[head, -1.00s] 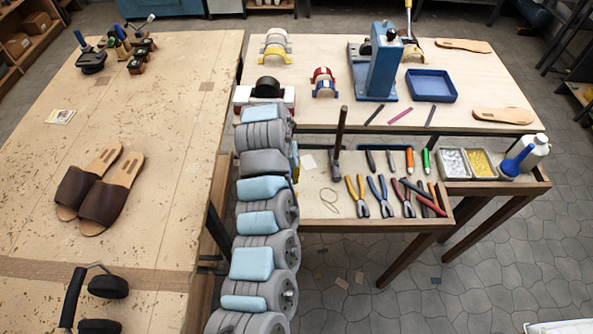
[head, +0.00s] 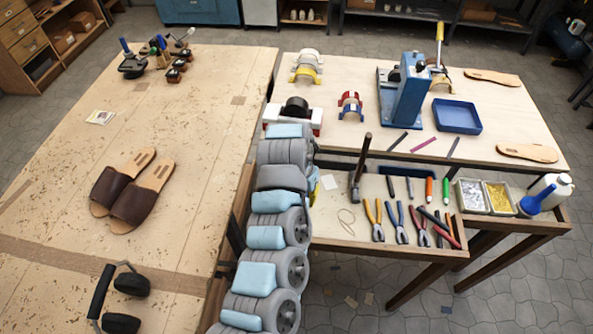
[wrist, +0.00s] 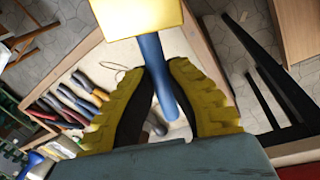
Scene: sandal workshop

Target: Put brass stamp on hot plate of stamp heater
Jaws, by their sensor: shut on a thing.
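In the wrist view my gripper (wrist: 164,72) has its two yellow ridged fingers shut on the blue handle (wrist: 152,55) of the brass stamp. The stamp's square brass head (wrist: 138,15) shows at the top of that view, beyond the fingertips. In the head view my arm hides the stamp and nearly all of my gripper, near the left edge of the tool tray. A small dark device with a blue handle (head: 131,66) stands at the far end of the left table; it may be the stamp heater, but I cannot make out a hot plate.
Brown sandals (head: 132,190) and black earmuffs (head: 112,295) lie on the left table. The tool tray (head: 345,240) holds a hammer (head: 357,170) and pliers. A blue press (head: 408,92) stands on the right table.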

